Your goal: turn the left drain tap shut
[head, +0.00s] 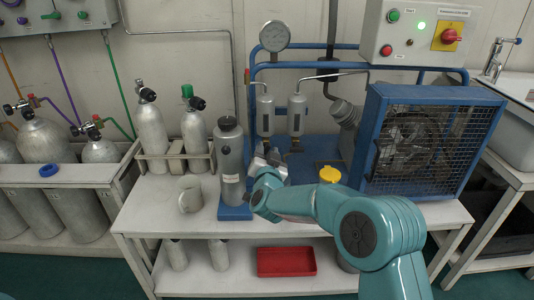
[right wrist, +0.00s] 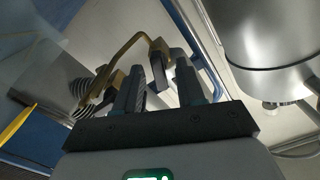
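Two grey filter cylinders hang side by side on the blue-framed compressor, the left one (head: 265,112) and the right one (head: 297,112). In the right wrist view the two dark fingers (right wrist: 158,85) stand apart. Brass fittings (right wrist: 158,48) with a bent brass tube show at and just beyond the fingertips. I cannot tell whether the fingers touch the tap or how its handle is turned. My left gripper is not in view.
A grey bottle (head: 230,165) stands close left of my right gripper. A metal mug (head: 189,194) stands left of it. A red tray (head: 286,262) lies on the lower shelf.

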